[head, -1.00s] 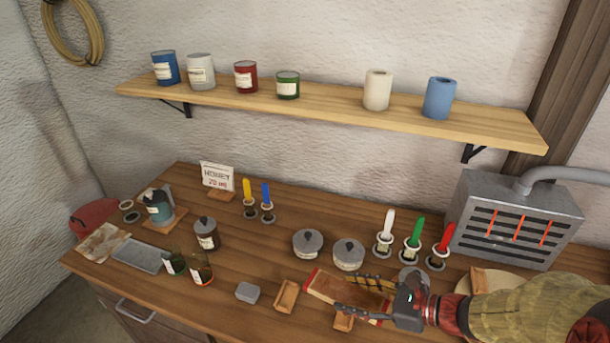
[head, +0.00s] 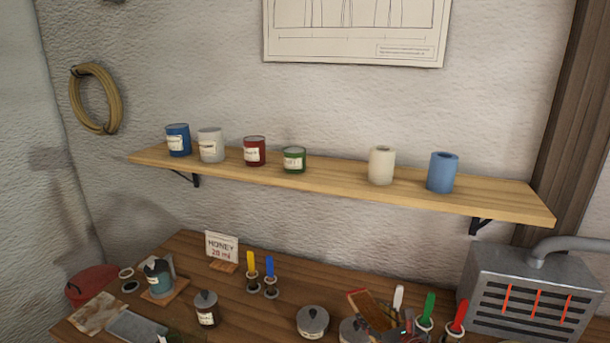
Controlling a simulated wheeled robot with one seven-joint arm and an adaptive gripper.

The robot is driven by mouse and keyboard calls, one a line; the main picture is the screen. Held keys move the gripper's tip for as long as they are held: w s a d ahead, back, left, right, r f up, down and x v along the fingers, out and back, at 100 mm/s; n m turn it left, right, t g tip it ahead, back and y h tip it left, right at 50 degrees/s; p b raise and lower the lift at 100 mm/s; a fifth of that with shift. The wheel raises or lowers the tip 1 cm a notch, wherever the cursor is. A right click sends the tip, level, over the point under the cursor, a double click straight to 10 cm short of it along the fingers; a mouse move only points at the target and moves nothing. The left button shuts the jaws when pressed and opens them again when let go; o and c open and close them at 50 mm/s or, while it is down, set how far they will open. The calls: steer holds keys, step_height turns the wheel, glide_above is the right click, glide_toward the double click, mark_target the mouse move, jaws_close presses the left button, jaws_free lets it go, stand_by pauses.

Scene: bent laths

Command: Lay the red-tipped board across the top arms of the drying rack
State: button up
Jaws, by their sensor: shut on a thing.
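The red-tipped board (head: 368,309) shows at the bottom edge of the head view, right of centre. It is tilted, with its red end up and to the left. My gripper (head: 384,321) is shut on it, mostly cut off by the bottom edge and partly hidden by the board. The board stands in front of a lidded jar and close to the white-handled tool in the picture. The drying rack is not in view.
A wall shelf (head: 480,197) with cans and rolls spans the wall above the bench (head: 190,245). A grey heater (head: 530,292) with glowing bars stands at right. Lidded jars (head: 312,321), upright coloured handles (head: 429,306) and a honey sign (head: 221,246) crowd the bench.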

steer(key=s+d+r, duration=0.1)
steer(key=s+d, duration=0.3)
steer(key=d, duration=0.3)
steer(key=s+a+n+g+y, duration=0.4)
steer(key=s+a, duration=0.3)
steer(key=s, duration=0.4)
steer(key=s+a+n+g+y, duration=0.4)
steer(key=s+a+n, duration=0.2)
steer(key=s, duration=0.5)
steer(key=shift+a+r+n+y, duration=0.25)
steer(key=shift+a+n+y, duration=0.05)
steer(key=shift+a, duration=0.8)
